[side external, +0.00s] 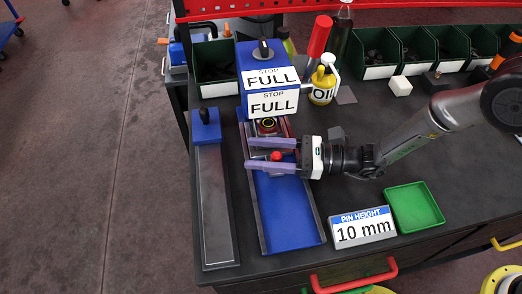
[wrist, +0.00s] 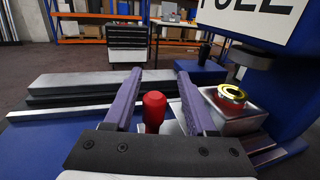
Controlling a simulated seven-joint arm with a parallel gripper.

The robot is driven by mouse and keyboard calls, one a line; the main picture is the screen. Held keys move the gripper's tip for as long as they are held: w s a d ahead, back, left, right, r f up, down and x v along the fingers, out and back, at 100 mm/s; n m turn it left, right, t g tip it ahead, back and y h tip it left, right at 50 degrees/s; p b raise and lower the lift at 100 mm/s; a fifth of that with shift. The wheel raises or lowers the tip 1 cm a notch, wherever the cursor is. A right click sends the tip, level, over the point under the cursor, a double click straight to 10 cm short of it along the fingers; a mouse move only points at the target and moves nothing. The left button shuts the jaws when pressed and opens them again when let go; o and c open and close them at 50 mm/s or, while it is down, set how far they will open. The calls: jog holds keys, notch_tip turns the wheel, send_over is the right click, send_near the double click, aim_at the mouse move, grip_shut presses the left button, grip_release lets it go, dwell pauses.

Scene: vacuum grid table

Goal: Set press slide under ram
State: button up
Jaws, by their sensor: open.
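The press (side external: 253,60) is a blue housing with "STOP FULL" labels at the back of a blue track (side external: 285,215) with grey rails. The press slide (wrist: 205,118) is a silver block carrying a red piece with a gold ring (wrist: 232,93), which also shows in the side view (side external: 267,124) just in front of the housing. A red knob (side external: 277,155) stands on the slide's near part. My gripper (side external: 248,152) is open, its purple fingers on either side of the knob (wrist: 154,108), with gaps visible in the wrist view. The dark ram (wrist: 250,58) hangs above and beyond the ringed piece.
A long grey bar with a blue block (side external: 206,125) lies left of the track. A "PIN HEIGHT 10 mm" sign (side external: 362,228) and a green tray (side external: 414,206) are at right. An oil bottle (side external: 322,85) and a red-handled tool (side external: 318,38) stand right of the press. Green bins line the back.

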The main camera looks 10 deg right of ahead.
jog(key=v, duration=1.3)
jog(key=shift+s+d, duration=0.15)
jog(key=shift+d, duration=0.2)
